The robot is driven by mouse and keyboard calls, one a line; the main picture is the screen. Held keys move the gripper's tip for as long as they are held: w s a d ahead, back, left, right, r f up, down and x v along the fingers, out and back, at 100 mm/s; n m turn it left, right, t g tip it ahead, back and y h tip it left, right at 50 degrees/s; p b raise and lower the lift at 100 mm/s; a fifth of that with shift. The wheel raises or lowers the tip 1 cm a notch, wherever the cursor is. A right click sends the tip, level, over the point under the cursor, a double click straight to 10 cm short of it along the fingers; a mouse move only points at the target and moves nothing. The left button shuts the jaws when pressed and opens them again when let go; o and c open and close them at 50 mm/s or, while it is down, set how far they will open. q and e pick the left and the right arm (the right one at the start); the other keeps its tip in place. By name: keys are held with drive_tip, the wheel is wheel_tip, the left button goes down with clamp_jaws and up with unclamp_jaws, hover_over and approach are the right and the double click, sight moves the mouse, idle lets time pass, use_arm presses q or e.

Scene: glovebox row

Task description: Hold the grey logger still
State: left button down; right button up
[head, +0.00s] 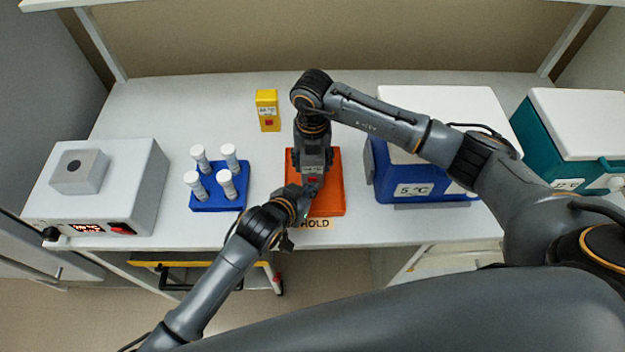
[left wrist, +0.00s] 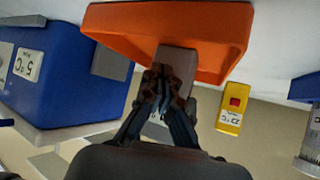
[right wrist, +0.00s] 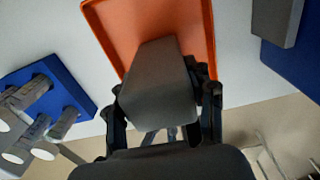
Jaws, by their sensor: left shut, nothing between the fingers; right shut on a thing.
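The grey logger (head: 313,168) stands over the orange tray (head: 331,198), with its label and red button facing the front. My right gripper (head: 313,148) comes from behind and above and is shut on it; the right wrist view shows the logger (right wrist: 158,85) between the fingers (right wrist: 160,100). My left gripper (head: 306,190) is shut and empty, close in front of the logger's button side. In the left wrist view its closed fingertips (left wrist: 160,80) overlap the logger (left wrist: 176,60); I cannot tell whether they touch it. Whether the logger rests on the tray is hidden.
A yellow logger (head: 268,110) stands behind the tray. A blue rack (head: 218,198) with several white-capped tubes is left, beside a grey instrument (head: 140,190). A blue cool box (head: 420,178) and a teal one (head: 570,145) stand right. A HOLD label (head: 315,224) marks the front edge.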

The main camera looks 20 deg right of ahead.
use_arm(q)
drive_tip(key=shift+w+d, duration=0.1)
drive_tip(key=shift+w, duration=0.15)
idle(0.4)
drive_tip(key=shift+s+a, duration=0.3)
drive_tip(key=shift+s, duration=0.65)
drive_tip(key=shift+s, duration=0.1)
drive_tip(key=shift+s+a, duration=0.25)
drive_tip(key=shift+s, duration=0.5)
drive_tip(key=shift+s+a, duration=0.2)
drive_tip(key=shift+s, duration=0.6)
drive_tip(key=shift+s+a, duration=0.25)
drive_tip(key=shift+s, duration=0.5)
use_arm(e)
drive_tip(key=o, duration=1.3)
drive_tip(key=shift+o, duration=0.2)
